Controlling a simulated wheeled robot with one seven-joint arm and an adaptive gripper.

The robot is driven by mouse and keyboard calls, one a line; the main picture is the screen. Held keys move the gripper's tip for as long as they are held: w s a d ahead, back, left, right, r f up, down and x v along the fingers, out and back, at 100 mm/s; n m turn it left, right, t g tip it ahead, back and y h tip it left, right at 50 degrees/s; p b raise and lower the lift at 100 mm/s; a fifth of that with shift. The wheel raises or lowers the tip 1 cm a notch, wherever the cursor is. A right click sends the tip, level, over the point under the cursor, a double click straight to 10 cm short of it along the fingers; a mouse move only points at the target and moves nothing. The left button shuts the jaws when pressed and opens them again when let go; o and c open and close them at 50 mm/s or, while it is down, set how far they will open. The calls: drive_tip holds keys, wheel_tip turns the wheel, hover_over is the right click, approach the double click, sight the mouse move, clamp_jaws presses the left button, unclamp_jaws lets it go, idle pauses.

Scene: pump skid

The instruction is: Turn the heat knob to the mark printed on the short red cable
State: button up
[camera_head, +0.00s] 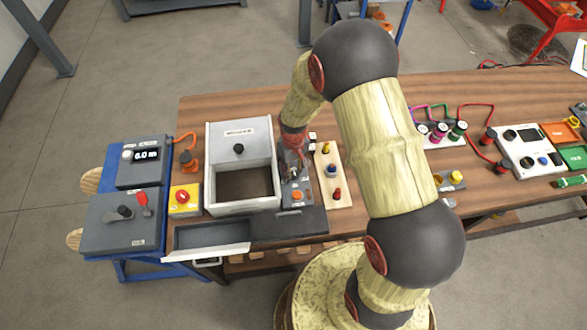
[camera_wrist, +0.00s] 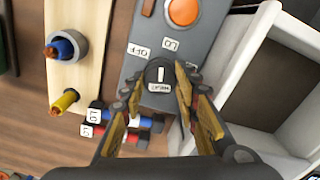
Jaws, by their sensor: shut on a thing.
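My gripper (camera_wrist: 158,88) is shut on the heat knob (camera_wrist: 160,73), a dark round knob with a white pointer line, in the wrist view. The knob sits on a grey panel (camera_wrist: 150,45) with printed labels around it; one reads OFF and another appears to read LO. One label by the knob is partly covered. Beside the panel lie a short red cable (camera_wrist: 105,127) and a short blue cable (camera_wrist: 107,109), each with a white tag too small to read surely. In the head view my gripper (camera_head: 293,150) hides the knob; the grey panel (camera_head: 306,202) shows below it.
An orange button (camera_wrist: 183,11) is on the same panel. A white open box (camera_head: 208,180) stands close to its left in the head view. A wooden board (camera_head: 331,165) with coloured posts lies to its right. Switch boxes (camera_head: 115,228) stand at far left.

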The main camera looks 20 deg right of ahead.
sight(294, 171)
drive_tip(key=shift+m, duration=1.2)
drive_tip(key=o, duration=1.2)
drive_tip(key=shift+c, duration=0.2)
drive_tip(key=shift+r, duration=0.1)
wheel_tip(294, 171, up, 12)
